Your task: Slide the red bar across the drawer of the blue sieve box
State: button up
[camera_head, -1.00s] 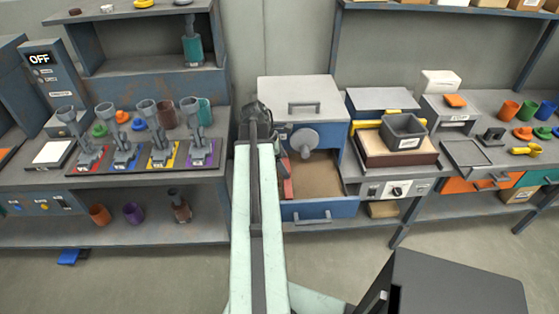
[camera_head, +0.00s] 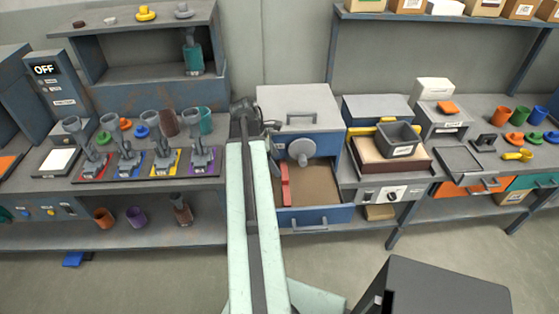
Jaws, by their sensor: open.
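The blue sieve box (camera_head: 337,152) has a light grey lid with a handle and a round grey knob on its front. Its drawer (camera_head: 338,214) is pulled open and shows a brown floor. The red bar (camera_head: 285,186) is at the left side of the drawer, lengthwise from back to front. Whether it touches the drawer wall cannot be told. My gripper (camera_head: 272,127) is at the far end of my arm, at the left of the box front, above and behind the red bar. It is open, small in view and apart from the bar. My arm hides what lies left of the box.
A grey bin (camera_head: 399,139) sits on a brown tray right of the box. Four-coloured pads with grey tools (camera_head: 163,150) stand on the left bench. The right bench holds several cups (camera_head: 502,115). The floor in front of the drawer is partly clear.

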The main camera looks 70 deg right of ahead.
jog(key=shift+w+a+r, duration=0.1)
jog(key=shift+w+r, duration=0.15)
jog(key=shift+r, duration=0.35)
jog(key=shift+c, duration=0.3)
